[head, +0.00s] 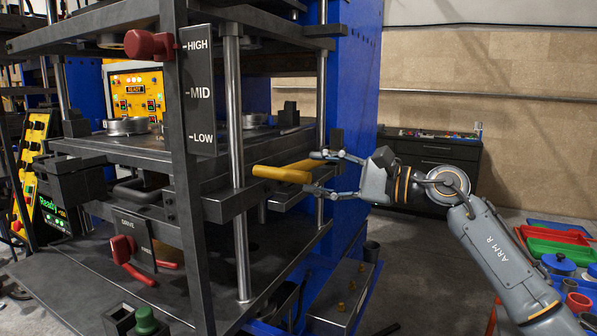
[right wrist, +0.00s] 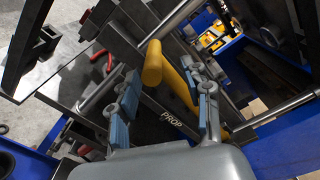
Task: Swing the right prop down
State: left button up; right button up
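The right prop shows in the head view as a yellow bar with a rounded grip (head: 280,174), sticking out roughly level from the right side of the press. In the right wrist view its yellow cylindrical end (right wrist: 152,64) and yellow bar lie beyond my fingers, near a dark plate lettered PROP (right wrist: 172,119). My right gripper (head: 314,173) is at the right end of the yellow part, with its fingers spread above and below it. In the wrist view the blue-padded fingers (right wrist: 163,100) are apart. I cannot tell whether they touch the prop. My left gripper is not in view.
The press post (head: 233,110) and lever plate marked HIGH, MID, LOW (head: 199,90) stand left of the prop. A blue press column (head: 352,110) rises behind my gripper. A dark cabinet (head: 440,165) and coloured bins (head: 555,250) are at the right. Open floor lies between.

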jog(key=v, duration=0.6)
jog(key=shift+d, duration=0.2)
jog(key=shift+f, duration=0.1)
